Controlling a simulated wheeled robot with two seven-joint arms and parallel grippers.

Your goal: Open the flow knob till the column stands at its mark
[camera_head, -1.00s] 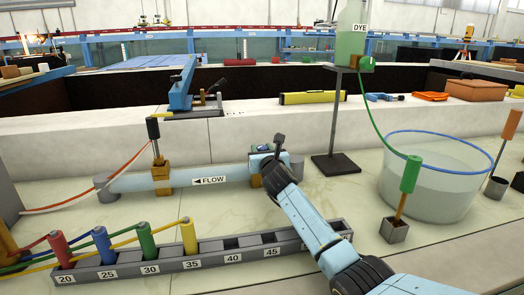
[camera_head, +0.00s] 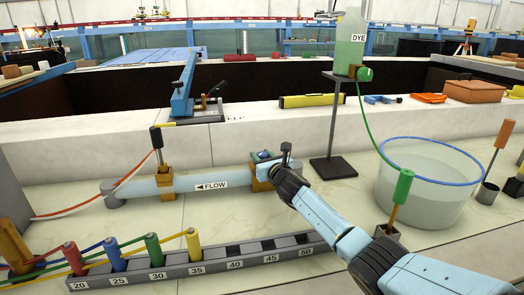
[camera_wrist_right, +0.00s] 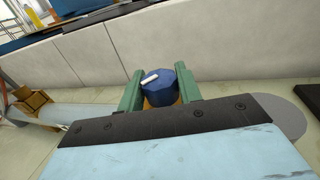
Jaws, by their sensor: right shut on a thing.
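The blue flow knob (camera_wrist_right: 158,88) with a white pointer stripe sits between the two green fingers of my right gripper (camera_wrist_right: 160,82) in the right wrist view. The stripe points to the upper right there. My right gripper (camera_head: 264,156) is shut on the knob, at the right part of the light blue flow pipe (camera_head: 205,183) in the head view. The pipe's label reads FLOW with an arrow to the left. I cannot make out a column or its mark in these frames. My left gripper is not in view.
A grey rack (camera_head: 215,262) numbered 20 to 50 holds red, blue, green and yellow pegs at its left; its right slots are empty. The dye stand (camera_head: 334,167) and a water tub (camera_head: 430,190) stand to the right. A low white wall (camera_head: 270,130) runs behind.

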